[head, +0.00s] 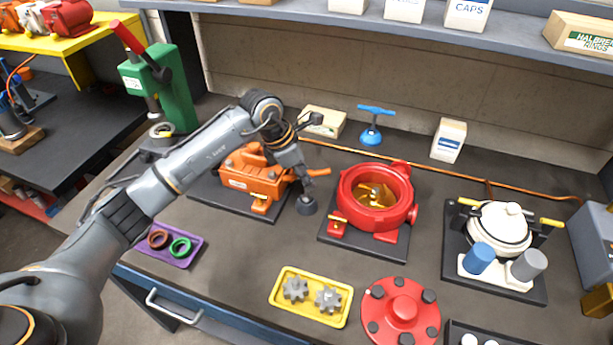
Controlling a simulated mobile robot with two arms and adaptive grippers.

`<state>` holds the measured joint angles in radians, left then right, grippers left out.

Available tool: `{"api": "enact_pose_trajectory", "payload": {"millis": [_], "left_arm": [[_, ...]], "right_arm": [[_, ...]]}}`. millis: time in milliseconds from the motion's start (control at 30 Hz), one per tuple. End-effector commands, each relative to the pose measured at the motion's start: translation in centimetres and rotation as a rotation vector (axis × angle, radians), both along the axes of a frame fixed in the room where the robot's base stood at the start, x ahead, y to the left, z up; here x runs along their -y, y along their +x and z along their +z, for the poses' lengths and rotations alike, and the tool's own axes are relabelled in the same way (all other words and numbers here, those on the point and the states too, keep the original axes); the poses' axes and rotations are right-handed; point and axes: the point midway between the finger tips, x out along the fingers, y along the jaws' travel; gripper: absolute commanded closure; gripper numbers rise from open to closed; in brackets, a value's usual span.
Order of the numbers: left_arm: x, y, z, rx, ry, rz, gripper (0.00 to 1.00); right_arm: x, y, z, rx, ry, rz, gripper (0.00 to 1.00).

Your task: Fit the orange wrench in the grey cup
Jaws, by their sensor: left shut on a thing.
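My left gripper (307,180) points down at the right end of the orange motor (250,178). It is shut, apparently on the orange wrench, with only a sliver of orange showing beside the fingers. The fingers and wrist hide most of it, and I cannot make out its shape. A dark grey round piece (307,205) is just below the fingertips; I cannot tell whether they touch. The grey cup (529,265) stands in a white holder (497,276) at the right, next to a blue cup (478,258). It is well right of my gripper. My right gripper is not in view.
A red motor housing (375,197) stands between my left gripper and the cups. A white pot-like unit (501,228) is behind the cups. A yellow gear tray (311,297), a red flange (401,311) and a purple ring tray (171,245) lie in front. A shelf (350,25) overhangs the back.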

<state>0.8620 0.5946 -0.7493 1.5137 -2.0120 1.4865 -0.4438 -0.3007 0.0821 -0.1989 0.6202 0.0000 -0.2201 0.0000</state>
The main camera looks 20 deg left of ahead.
Motion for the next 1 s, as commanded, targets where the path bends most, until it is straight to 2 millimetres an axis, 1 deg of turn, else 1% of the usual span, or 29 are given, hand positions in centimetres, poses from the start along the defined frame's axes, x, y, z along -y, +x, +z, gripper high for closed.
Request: {"api": "enact_pose_trajectory", "payload": {"millis": [267, 300, 367, 400, 433, 767, 867, 1000], "left_arm": [[0.0, 0.0, -0.7, 0.001, 0.0, 0.0, 1.0], [0.0, 0.0, -0.7, 0.002, -0.001, 0.0, 0.85], [0.0, 0.0, -0.6, 0.001, 0.0, 0.0, 0.73], [0.0, 0.0, -0.6, 0.001, 0.0, 0.0, 0.64], [0.0, 0.0, -0.6, 0.001, 0.0, 0.0, 0.6], [0.0, 0.0, -0.6, 0.0, 0.0, 0.0, 0.6], [0.0, 0.0, -0.2, 0.0, 0.0, 0.0, 0.6], [0.0, 0.0, 1.0, 0.0, 0.0, 0.0, 0.6]], "right_arm": [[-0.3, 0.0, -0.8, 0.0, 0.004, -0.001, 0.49], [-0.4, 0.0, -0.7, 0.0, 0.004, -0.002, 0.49], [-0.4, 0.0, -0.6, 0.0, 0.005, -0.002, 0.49], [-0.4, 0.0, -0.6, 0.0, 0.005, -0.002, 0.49], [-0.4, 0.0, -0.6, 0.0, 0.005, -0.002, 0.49], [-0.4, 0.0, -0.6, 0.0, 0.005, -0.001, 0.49], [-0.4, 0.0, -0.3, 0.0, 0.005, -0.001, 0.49], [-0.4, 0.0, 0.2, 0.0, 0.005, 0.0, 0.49]]}}
